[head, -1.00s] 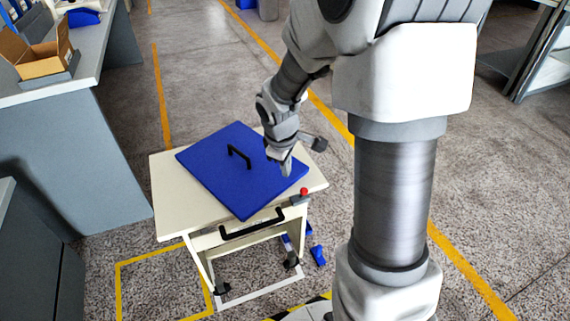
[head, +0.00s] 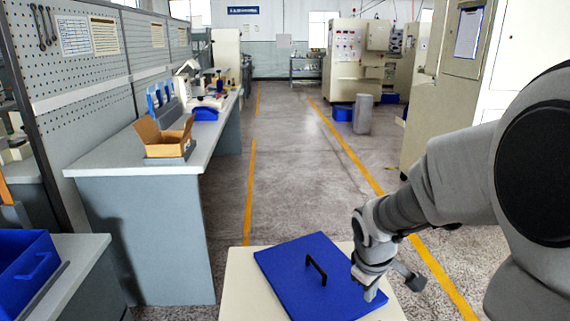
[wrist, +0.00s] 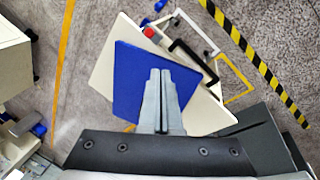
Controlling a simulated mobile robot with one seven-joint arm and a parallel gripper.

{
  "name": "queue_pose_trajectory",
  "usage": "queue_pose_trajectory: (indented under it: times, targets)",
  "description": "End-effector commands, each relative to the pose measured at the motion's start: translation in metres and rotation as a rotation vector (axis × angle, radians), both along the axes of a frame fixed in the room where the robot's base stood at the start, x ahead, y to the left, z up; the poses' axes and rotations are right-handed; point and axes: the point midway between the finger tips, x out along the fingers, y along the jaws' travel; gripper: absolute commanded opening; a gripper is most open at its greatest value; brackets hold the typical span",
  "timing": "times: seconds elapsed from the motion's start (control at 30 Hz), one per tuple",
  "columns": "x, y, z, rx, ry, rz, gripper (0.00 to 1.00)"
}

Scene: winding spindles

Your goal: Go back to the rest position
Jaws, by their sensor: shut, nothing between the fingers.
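My gripper (head: 369,288) is at the right of the head view, over the right part of a blue lid (head: 290,274) with a black handle (head: 316,269). The lid lies on a cream-topped cart (head: 238,290). In the wrist view my gripper (wrist: 161,72) points down at the lid (wrist: 138,92), its two fingers together with nothing between them. I cannot tell the exact height of the fingertips above the lid. The cart's black push handle (wrist: 193,60) and a red button (wrist: 149,32) also show in the wrist view.
A grey workbench (head: 150,205) with an open cardboard box (head: 166,138) stands on the left. A blue bin (head: 26,270) is at the lower left. Cream machine cabinets (head: 356,60) stand at the back right. The aisle floor (head: 290,165) between yellow lines is clear.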

Motion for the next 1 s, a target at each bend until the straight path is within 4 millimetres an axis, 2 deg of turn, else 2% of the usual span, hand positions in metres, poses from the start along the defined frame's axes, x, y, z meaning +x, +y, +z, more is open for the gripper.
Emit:
queue_pose_trajectory:
  times: [0.03,0.1,0.3,0.5,0.8,0.87,0.9,1.0]
  targets:
    - [-0.008,0.003,0.018,0.006,-0.029,-0.034,0.0]
    - [-0.021,0.007,0.036,0.022,-0.06,-0.091,0.0]
    - [-0.061,0.02,0.081,0.093,-0.143,-0.243,0.0]
    - [-0.105,0.034,0.112,0.196,-0.217,-0.38,0.0]
    - [-0.16,0.054,0.135,0.363,-0.284,-0.522,0.0]
    - [-0.17,0.058,0.137,0.394,-0.293,-0.543,0.0]
    - [-0.169,0.058,0.155,0.393,-0.288,-0.546,0.0]
    - [-0.168,0.058,0.176,0.389,-0.286,-0.544,0.0]
